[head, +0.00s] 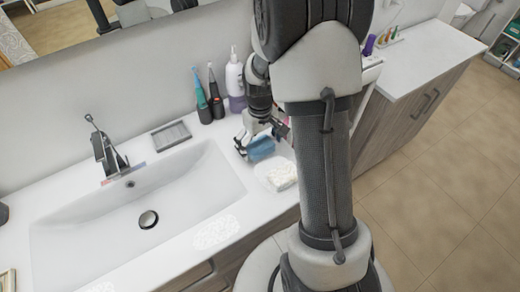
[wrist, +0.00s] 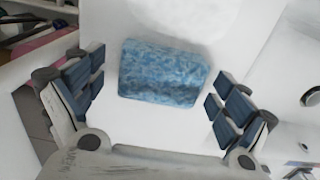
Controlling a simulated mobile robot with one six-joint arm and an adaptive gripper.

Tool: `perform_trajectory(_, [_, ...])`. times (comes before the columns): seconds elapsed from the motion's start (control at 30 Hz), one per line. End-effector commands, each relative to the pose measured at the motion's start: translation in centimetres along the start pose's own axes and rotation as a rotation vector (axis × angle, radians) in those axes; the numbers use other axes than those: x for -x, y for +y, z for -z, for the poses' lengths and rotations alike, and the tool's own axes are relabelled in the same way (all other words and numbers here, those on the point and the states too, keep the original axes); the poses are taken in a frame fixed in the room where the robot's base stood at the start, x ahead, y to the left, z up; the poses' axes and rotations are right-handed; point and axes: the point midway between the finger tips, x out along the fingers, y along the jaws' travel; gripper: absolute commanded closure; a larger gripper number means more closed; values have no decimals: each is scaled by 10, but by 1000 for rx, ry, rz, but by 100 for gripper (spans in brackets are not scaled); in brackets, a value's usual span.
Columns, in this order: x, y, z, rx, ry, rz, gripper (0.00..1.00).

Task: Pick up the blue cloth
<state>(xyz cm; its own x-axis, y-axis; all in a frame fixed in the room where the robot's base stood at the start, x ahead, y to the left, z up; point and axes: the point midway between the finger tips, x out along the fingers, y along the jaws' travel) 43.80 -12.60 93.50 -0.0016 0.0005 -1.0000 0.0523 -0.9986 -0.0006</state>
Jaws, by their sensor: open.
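The blue cloth (wrist: 163,72) is a folded, mottled blue block lying on the white counter. In the wrist view it lies ahead of my gripper (wrist: 158,98), roughly centred between the two fingers. The fingers are spread wide with blue-grey pads, and neither visibly touches the cloth. In the head view the cloth (head: 261,148) shows at the right of the sink, just under my gripper (head: 258,138). My arm hides part of the counter there.
A white basin (head: 130,205) with a chrome tap (head: 107,150) fills the left. A white folded item (head: 281,175) lies close to the cloth. Behind stand electric toothbrushes (head: 202,95) and a purple-and-white bottle (head: 235,80). A grey soap tray (head: 171,135) sits behind the basin.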

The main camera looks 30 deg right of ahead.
Motion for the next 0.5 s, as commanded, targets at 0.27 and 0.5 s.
perform_trajectory(0.27, [-2, 0, 0, 0, 1, 0, 9])
perform_trajectory(0.5, [-2, 0, 0, 0, 1, 0, 25])
